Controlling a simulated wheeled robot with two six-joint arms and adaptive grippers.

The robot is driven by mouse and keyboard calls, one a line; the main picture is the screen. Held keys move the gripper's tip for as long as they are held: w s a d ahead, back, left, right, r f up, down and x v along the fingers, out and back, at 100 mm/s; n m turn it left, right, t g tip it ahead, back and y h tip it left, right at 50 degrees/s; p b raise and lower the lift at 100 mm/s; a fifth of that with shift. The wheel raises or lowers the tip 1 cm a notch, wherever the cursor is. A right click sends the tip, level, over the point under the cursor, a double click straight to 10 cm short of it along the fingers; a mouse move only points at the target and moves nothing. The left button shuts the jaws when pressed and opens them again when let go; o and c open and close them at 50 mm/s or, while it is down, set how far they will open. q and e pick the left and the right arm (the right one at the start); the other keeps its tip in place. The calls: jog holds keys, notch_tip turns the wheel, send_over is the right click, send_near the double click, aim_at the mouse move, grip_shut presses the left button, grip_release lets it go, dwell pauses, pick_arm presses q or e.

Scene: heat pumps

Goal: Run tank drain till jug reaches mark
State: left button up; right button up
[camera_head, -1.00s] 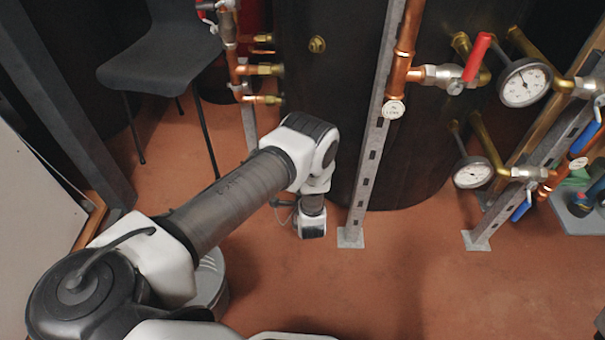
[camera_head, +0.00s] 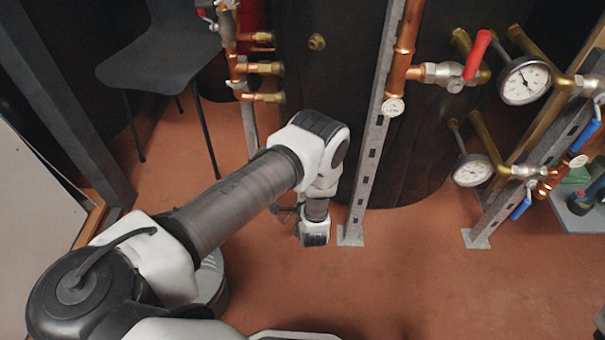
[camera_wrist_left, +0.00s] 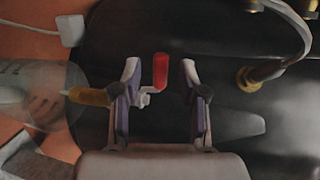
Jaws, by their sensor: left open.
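In the left wrist view my left gripper (camera_wrist_left: 160,68) is open, its two fingers on either side of a red lever handle (camera_wrist_left: 160,72). The handle joins a pale metal valve part (camera_wrist_left: 145,97) beside the left finger. A brass spout (camera_wrist_left: 88,96) points left from there, its end at a clear jug (camera_wrist_left: 42,112) with dark markings. I cannot tell the water level. The dark tank (camera_head: 320,85) stands behind my left arm in the head view. The drain valve and jug are hidden there by my arm. My right gripper is not in view.
A steel strut (camera_head: 372,150) stands just right of my left wrist. Copper pipes with a red-handled valve (camera_head: 477,55) and gauges (camera_head: 524,80) are at the right. A dark chair (camera_head: 165,60) stands at the back left. The floor (camera_head: 400,270) at front right is clear.

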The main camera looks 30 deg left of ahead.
pick_arm(q)
jog(key=v, duration=0.9)
jog(key=shift+w, duration=0.1)
